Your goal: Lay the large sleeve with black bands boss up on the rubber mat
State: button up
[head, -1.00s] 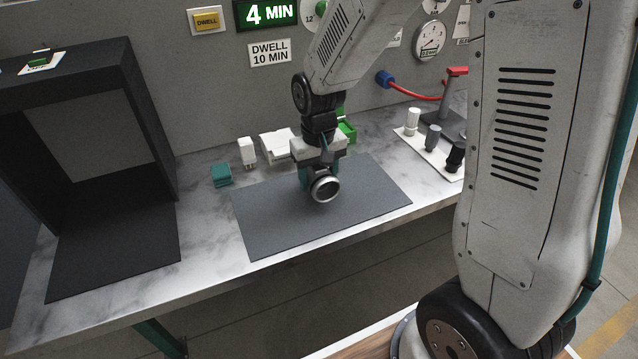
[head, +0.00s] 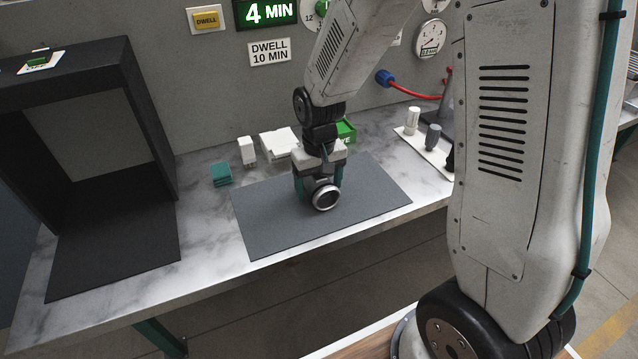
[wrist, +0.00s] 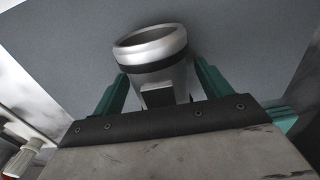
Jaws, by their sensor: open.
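The metal sleeve (head: 326,198) lies on its side on the grey rubber mat (head: 270,228), its open end towards the front. In the wrist view the sleeve (wrist: 158,68) shows a bright rim and a black band. A dark square-ended block on it, apparently the boss (wrist: 157,95), faces my gripper's palm, so upward. My gripper (head: 319,184) is open above the mat, its teal fingers on either side of the sleeve. In the wrist view narrow gaps seem to show beside the sleeve. The sleeve's underside is hidden.
A black open-fronted box (head: 150,120) stands at the left. A teal block (head: 221,174), a white block (head: 247,151), a white item (head: 279,144) and a green box (head: 346,131) stand behind the mat. A white board (head: 425,155) with small cylinders is at the right. The mat's left part is clear.

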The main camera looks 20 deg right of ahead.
notch_tip(320, 180, up, 12)
jog(key=shift+f, duration=0.25)
jog(key=shift+s+r, duration=0.15)
jog(key=shift+r, duration=0.35)
jog(key=s+d+r, duration=0.1)
jog(key=s+r, duration=0.2)
jog(key=s, duration=0.4)
jog(key=s+d+r, duration=0.1)
jog(key=s+r, duration=0.2)
jog(key=s, duration=0.5)
jog(key=s+d+r+t, duration=0.1)
jog(key=s+r, duration=0.1)
jog(key=s, duration=0.6)
jog(key=shift+s+r, duration=0.25)
jog(key=shift+r, duration=0.15)
